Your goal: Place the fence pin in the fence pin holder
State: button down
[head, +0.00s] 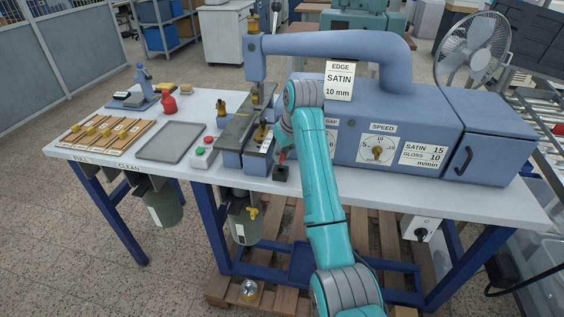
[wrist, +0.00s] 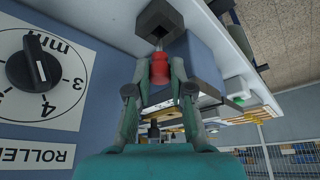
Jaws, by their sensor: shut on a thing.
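The fence pin (wrist: 160,70) has a red grip and a short metal tip, and it sits between my two fingers in the wrist view. My gripper (wrist: 160,78) is shut on the red grip. A dark block with a square hole (wrist: 150,34), which looks like the fence pin holder, is just beyond the tip. The tip overlaps the block's near edge in this view; I cannot tell whether they touch. In the head view the block (head: 281,174) stands at the table's front edge, below my gripper. My arm hides most of the pin there.
The blue machine (head: 420,120) with dials stands close at the right of my gripper. A dial (wrist: 34,65) fills the wrist view's left side. A control box with buttons (head: 204,152), a grey tray (head: 170,141) and wooden strips (head: 105,133) lie to the left.

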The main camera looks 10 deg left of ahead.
aim_at(281, 159)
jog(key=shift+f, duration=1.65)
jog(key=shift+f, duration=0.1)
jog(key=c, duration=1)
grip_release()
jog(key=shift+c, duration=0.2)
